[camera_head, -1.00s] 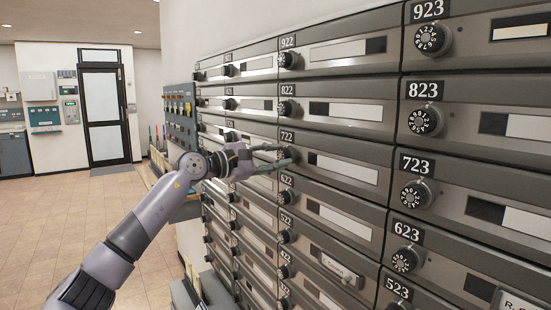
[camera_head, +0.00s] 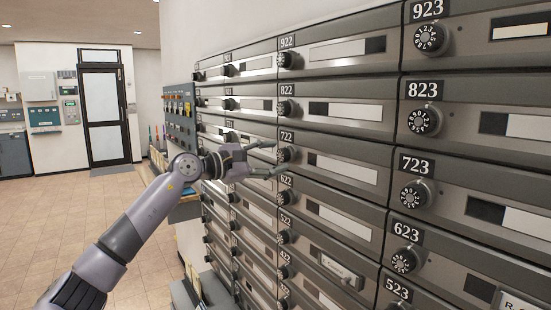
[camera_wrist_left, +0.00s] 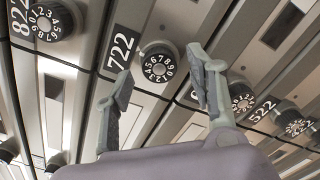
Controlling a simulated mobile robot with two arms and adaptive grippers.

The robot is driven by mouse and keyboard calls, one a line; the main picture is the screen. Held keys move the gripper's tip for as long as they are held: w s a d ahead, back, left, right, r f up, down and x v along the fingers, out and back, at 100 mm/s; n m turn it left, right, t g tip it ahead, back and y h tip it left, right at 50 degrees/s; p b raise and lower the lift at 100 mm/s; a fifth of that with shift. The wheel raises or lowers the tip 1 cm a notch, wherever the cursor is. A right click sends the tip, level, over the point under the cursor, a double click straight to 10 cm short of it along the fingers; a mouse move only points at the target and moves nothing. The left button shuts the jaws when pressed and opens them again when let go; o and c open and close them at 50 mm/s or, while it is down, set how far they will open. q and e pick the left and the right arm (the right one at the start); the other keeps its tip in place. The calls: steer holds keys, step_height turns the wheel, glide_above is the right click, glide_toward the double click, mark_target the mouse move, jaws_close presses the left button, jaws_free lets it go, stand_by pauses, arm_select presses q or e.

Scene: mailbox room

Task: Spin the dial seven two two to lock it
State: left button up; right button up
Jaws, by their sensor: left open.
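The mailbox labelled 722 (camera_head: 342,168) is in the middle column of the mailbox wall in the head view. Its black dial with white numbers (camera_head: 286,154) sits just below the 722 label and also shows in the left wrist view (camera_wrist_left: 158,66). My left gripper (camera_head: 277,158) is open in front of this dial. In the left wrist view its two fingers (camera_wrist_left: 158,84) are spread, with the dial beyond and between them. The fingers appear apart from the dial. My right gripper is not in view.
Other dials crowd close by, including the 822 dial (camera_head: 287,110) above and the 723 dial (camera_head: 417,194) to the right. A narrow shelf (camera_head: 186,209) stands behind my arm. Open tiled floor (camera_head: 40,215) lies to the left.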

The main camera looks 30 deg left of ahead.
arm_select(q)
steer(key=v, duration=0.6)
steer(key=shift+s, duration=0.15)
stand_by(0.3)
